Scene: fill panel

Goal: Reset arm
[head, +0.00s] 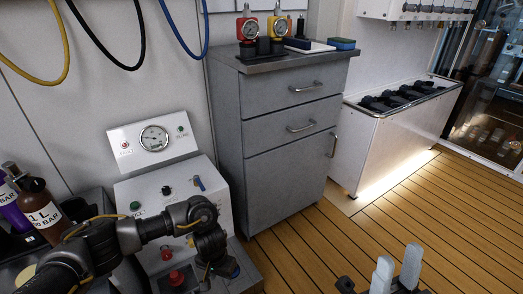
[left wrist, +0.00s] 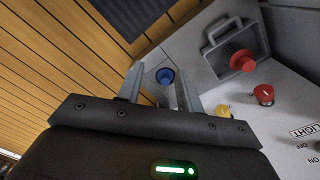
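The fill panel (head: 205,165) is a white sloped console with a round gauge (head: 153,138), a green button (head: 135,206), a black knob (head: 166,190) and red knobs (head: 175,277). My left gripper (head: 225,268) is over the panel's lower right part, its fingers mostly hidden in the head view. In the left wrist view, its two fingers (left wrist: 160,78) are apart with nothing between them. A blue round button (left wrist: 165,76) shows beyond the gap; contact cannot be told. My right gripper (head: 396,268) is at the bottom right, fingers apart and empty.
Bottles (head: 38,205) stand at the far left beside the panel. A grey cabinet (head: 285,135) with gauges on top stands behind. A red knob (left wrist: 243,60) sits in a grey frame near the left gripper. The wooden floor (head: 330,245) is clear.

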